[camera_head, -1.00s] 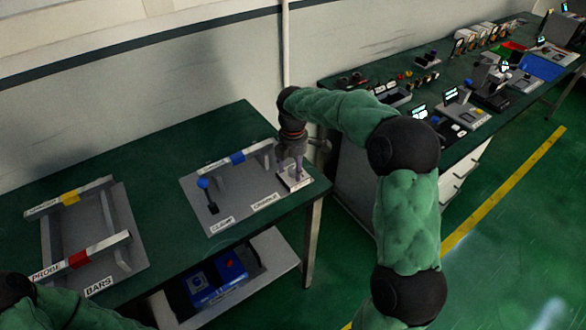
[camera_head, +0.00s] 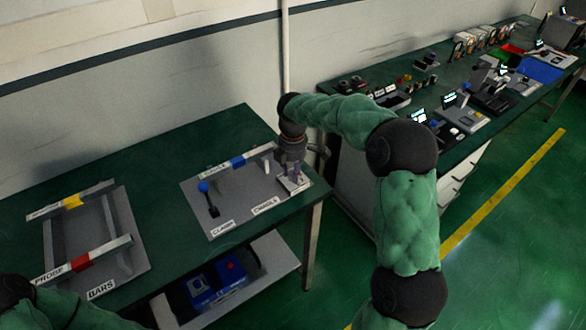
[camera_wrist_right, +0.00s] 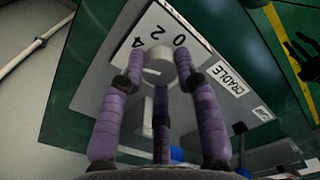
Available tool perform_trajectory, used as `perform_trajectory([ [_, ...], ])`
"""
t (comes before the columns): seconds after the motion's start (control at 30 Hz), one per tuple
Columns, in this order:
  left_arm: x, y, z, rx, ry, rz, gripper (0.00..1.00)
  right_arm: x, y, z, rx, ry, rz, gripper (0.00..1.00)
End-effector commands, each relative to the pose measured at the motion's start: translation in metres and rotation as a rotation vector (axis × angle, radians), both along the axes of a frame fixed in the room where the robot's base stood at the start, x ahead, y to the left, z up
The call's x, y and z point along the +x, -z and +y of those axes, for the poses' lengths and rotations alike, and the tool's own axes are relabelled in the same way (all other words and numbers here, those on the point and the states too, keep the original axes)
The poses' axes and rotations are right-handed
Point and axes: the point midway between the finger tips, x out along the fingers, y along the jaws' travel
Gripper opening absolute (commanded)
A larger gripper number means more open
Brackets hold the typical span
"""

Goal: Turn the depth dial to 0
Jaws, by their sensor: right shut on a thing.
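The depth dial (camera_wrist_right: 159,64) is a pale round knob on a white plate (camera_wrist_right: 192,28) marked 4, 2 and 0. The plate stands at the right end of the grey board on the near table. My right gripper (camera_head: 293,176) comes down over it from above. In the right wrist view, the purple fingers of my right gripper (camera_wrist_right: 158,76) are closed around the sides of the dial. I cannot make out a pointer, so the dial's setting is unclear. My left gripper is out of view.
Beside the dial are the cradle (camera_head: 238,162) with a blue-banded bar and a blue-knobbed clamp lever (camera_head: 203,187). A bar rack (camera_head: 98,254) stands at the left. A blue box (camera_head: 216,285) sits on the lower shelf. A cluttered bench runs along the right.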

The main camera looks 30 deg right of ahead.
Motion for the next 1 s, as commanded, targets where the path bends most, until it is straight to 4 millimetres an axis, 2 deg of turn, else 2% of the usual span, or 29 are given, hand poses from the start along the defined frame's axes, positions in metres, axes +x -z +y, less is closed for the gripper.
perform_trajectory([
  [0.4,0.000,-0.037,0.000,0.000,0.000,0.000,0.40,-0.001,-0.002,0.001,0.000,0.363,0.005,0.00],
  [1.0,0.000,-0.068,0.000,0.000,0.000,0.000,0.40,0.000,-0.001,0.001,0.000,0.932,0.003,0.00],
])
